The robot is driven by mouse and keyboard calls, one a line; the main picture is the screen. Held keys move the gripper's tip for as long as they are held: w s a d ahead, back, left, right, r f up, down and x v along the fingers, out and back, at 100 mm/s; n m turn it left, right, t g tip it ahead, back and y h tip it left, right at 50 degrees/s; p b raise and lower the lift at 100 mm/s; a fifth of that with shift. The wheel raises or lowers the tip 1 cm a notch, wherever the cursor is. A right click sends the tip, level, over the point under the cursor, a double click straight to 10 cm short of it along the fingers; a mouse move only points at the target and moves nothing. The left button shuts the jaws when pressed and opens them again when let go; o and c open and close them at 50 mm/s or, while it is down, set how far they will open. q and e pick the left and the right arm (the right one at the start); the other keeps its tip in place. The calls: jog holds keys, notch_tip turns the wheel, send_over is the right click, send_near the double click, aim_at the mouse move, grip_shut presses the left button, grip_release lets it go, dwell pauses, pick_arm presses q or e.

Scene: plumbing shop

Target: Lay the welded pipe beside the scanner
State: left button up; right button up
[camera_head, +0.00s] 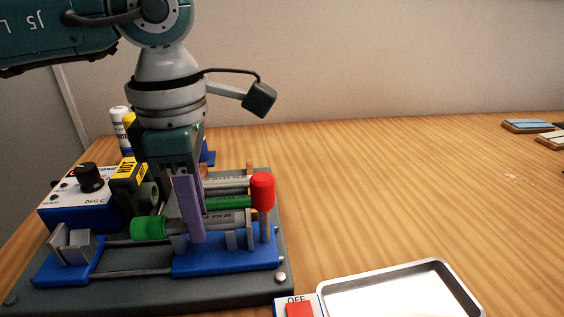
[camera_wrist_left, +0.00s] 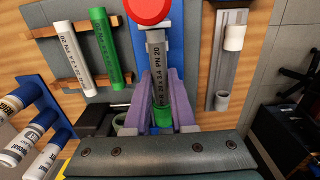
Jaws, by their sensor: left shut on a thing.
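The welded pipe (camera_head: 218,219) is a grey pipe printed PN 20 with a green fitting (camera_head: 148,229) on its left end. It lies along the blue clamp block (camera_head: 225,262) of the welding rig. My left gripper (camera_head: 191,238) points down with its purple fingers shut on the pipe. In the left wrist view the fingers (camera_wrist_left: 160,112) stand on both sides of the grey pipe (camera_wrist_left: 156,72), with the green fitting (camera_wrist_left: 158,120) near them, partly hidden. I cannot make out a scanner in either view. My right gripper is not in view.
A red-topped post (camera_head: 262,185) stands close right of the pipe. The blue heater box (camera_head: 78,205) is at the left. White and green pipes (camera_wrist_left: 111,48) lie on a wooden rack behind. A metal tray (camera_head: 440,270) and red OFF switch (camera_head: 299,309) are in front.

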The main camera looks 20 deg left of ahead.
pick_arm(q)
jog(key=shift+r+p, duration=2.75)
jog(key=shift+r, duration=1)
grip_shut()
